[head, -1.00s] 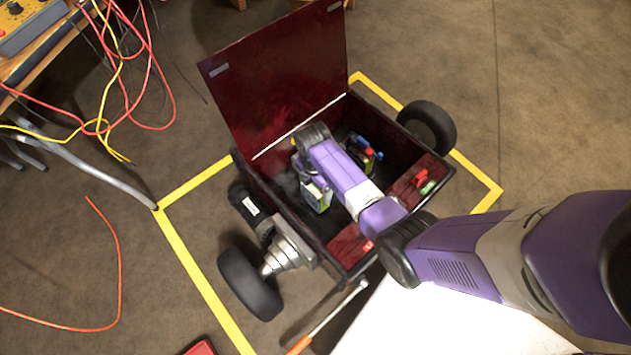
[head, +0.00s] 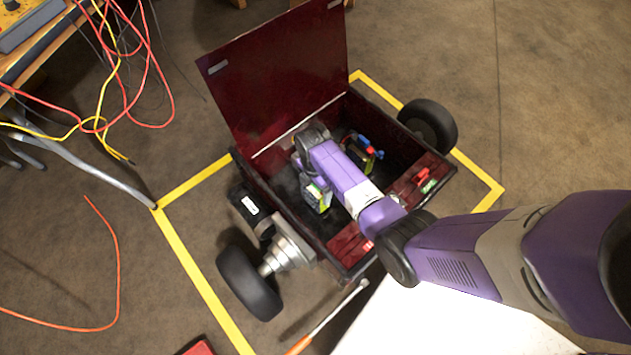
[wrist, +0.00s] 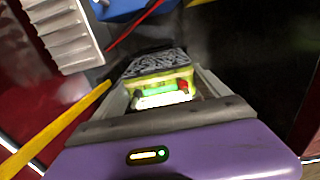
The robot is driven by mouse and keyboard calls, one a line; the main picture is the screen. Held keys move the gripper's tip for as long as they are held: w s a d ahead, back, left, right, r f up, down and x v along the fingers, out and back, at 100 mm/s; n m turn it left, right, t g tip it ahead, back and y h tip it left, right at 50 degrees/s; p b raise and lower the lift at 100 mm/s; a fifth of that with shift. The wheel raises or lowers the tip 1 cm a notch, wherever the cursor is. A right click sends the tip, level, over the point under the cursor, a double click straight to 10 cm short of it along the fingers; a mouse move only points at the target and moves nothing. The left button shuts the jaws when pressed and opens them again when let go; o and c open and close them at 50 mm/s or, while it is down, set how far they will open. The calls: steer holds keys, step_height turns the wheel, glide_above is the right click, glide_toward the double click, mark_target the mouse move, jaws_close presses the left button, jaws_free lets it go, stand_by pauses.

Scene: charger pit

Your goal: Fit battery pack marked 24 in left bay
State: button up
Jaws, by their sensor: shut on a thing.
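The battery pack (wrist: 158,88) has a dark patterned top and a yellow-green body with green and red parts on its near face. My gripper (wrist: 162,78) is shut on it, with a grey finger on each side. In the head view the pack (head: 318,198) shows below my wrist, inside the dark red open box (head: 300,232) on wheels, towards its left side. I cannot read a 24 on it. The bay floor under the pack is hidden, so I cannot tell whether it touches the bottom. My arm covers the middle of the box.
A raised lid (head: 275,85) stands at the back of the box. Blue and red connectors (head: 368,150) lie inside, right of my arm. In the wrist view, a grey finned block (wrist: 62,35), a blue part (wrist: 125,8) and a yellow strip (wrist: 55,130) are close by.

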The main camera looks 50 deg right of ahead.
steer(key=shift+w+f+b, duration=0.1)
steer(key=shift+f+b, duration=0.25)
steer(key=shift+f, duration=0.15)
steer(key=o, duration=1.9)
steer(key=shift+f, duration=0.15)
steer(key=shift+r+p, duration=1.95)
steer(key=shift+r, duration=2.05)
